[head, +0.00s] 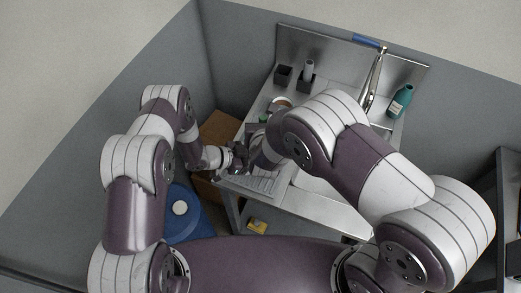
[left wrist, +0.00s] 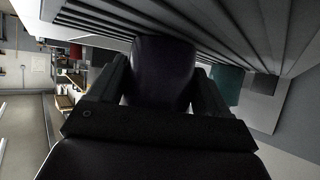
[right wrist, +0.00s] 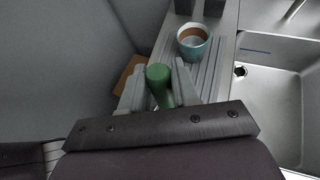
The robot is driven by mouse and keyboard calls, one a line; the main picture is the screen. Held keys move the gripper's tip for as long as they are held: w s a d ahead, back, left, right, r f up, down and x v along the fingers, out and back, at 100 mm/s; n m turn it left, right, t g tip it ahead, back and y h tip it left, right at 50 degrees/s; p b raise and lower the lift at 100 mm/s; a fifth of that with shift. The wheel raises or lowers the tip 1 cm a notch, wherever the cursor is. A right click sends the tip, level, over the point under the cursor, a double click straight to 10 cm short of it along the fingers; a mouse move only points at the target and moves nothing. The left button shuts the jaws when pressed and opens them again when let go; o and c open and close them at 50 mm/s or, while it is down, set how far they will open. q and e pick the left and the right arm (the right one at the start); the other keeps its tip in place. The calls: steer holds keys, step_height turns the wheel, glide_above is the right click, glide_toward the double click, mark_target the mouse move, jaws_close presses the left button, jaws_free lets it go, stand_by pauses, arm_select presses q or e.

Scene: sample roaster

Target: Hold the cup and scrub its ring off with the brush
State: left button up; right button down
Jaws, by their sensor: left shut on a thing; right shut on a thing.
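A teal cup (right wrist: 193,42) with a brown inside stands upright on the ridged drainboard in the right wrist view; the head view shows its rim (head: 281,103). My right gripper (right wrist: 158,90) is shut on a green rounded handle (right wrist: 158,76), seemingly the brush, in front of and left of that cup, apart from it. Its bristles are hidden. My left gripper (left wrist: 158,88) is shut on a dark purple rounded thing (left wrist: 160,65), perhaps another cup, too dark to tell. In the head view my left gripper (head: 238,156) is at the drainboard's front left.
A sink (right wrist: 285,100) lies right of the drainboard (right wrist: 215,75), with a tall tap (head: 374,78) and teal bottle (head: 400,101) behind. Black holders (head: 283,76) stand at the back left. A blue bin (head: 183,225) and brown box (head: 220,128) are left of the counter.

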steer(key=shift+w+a+f, duration=0.15)
steer(key=shift+w+a, duration=0.05)
steer(key=shift+w, duration=0.45)
steer(key=shift+w+r, duration=0.2)
steer(key=shift+r, duration=0.4)
steer(key=shift+s+d+f, duration=0.15)
steer(key=shift+s+f, duration=0.15)
steer(key=shift+s, duration=0.2)
steer(key=shift+s+d+f, duration=0.1)
steer(key=shift+s+f, duration=0.15)
steer(key=shift+s, duration=0.2)
steer(key=shift+w+f, duration=0.25)
steer(key=shift+w, duration=0.1)
steer(key=shift+r, duration=3.45)
steer(key=shift+a+r, duration=0.1)
steer(key=shift+r, duration=1.9)
arm_select(q)
steer(key=shift+w, duration=0.1)
